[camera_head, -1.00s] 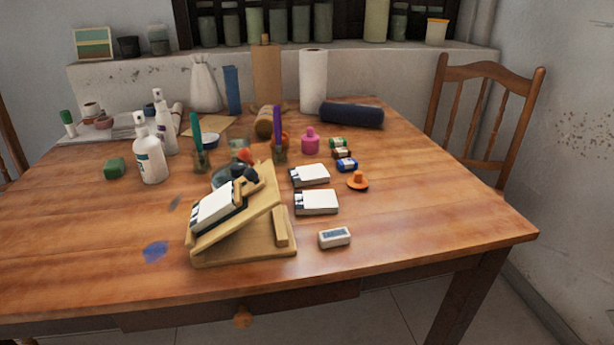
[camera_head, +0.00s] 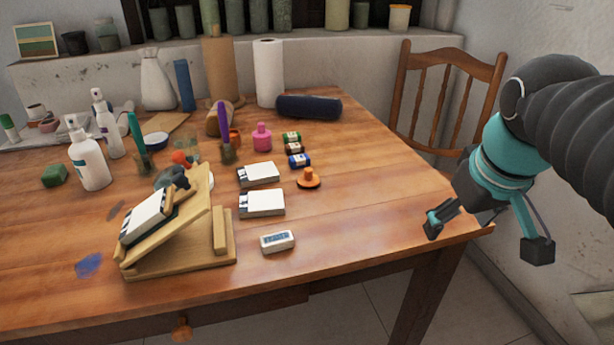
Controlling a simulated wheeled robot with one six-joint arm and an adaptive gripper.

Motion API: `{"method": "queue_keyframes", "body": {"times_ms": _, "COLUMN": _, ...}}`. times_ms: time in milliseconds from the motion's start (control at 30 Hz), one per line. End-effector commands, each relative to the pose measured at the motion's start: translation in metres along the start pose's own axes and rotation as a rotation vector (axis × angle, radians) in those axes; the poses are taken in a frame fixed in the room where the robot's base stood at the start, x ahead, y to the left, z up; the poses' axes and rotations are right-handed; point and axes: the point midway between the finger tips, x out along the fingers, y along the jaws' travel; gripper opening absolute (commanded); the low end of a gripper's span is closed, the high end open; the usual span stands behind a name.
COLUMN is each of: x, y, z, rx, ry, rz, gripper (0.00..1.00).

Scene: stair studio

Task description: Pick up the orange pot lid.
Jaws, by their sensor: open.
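The orange pot lid (camera_head: 309,179) is a small flat disc with a knob on top. It lies on the wooden table, right of the white boxes and just in front of the blue-banded roll. My gripper (camera_head: 486,238) is at the right, by the table's right front corner. Its fingers are spread apart and nothing shows between them. It is well to the right of the lid and nearer the camera.
Close to the lid are white boxes (camera_head: 262,203), a blue-banded roll (camera_head: 299,161), a pink bottle (camera_head: 262,138) and a small digital timer (camera_head: 277,241). A wooden stand (camera_head: 180,246) is at the left. Bare table (camera_head: 375,205) lies between lid and gripper. A chair (camera_head: 450,95) stands behind.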

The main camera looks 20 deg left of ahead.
Motion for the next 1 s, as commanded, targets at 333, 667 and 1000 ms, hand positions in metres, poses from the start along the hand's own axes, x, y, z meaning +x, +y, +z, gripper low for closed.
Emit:
{"method": "queue_keyframes", "body": {"times_ms": 333, "x": -0.034, "y": -0.047, "z": -0.144, "rx": -0.538, "ry": -0.114, "rz": -0.122, "gripper": 0.77}}
{"method": "queue_keyframes", "body": {"times_ms": 667, "x": -0.035, "y": -0.125, "z": -0.235, "rx": -1.016, "ry": -0.195, "rz": -0.243, "gripper": 0.77}}
{"method": "queue_keyframes", "body": {"times_ms": 1000, "x": -0.028, "y": -0.168, "z": -0.258, "rx": -1.234, "ry": -0.227, "rz": -0.304, "gripper": 0.77}}
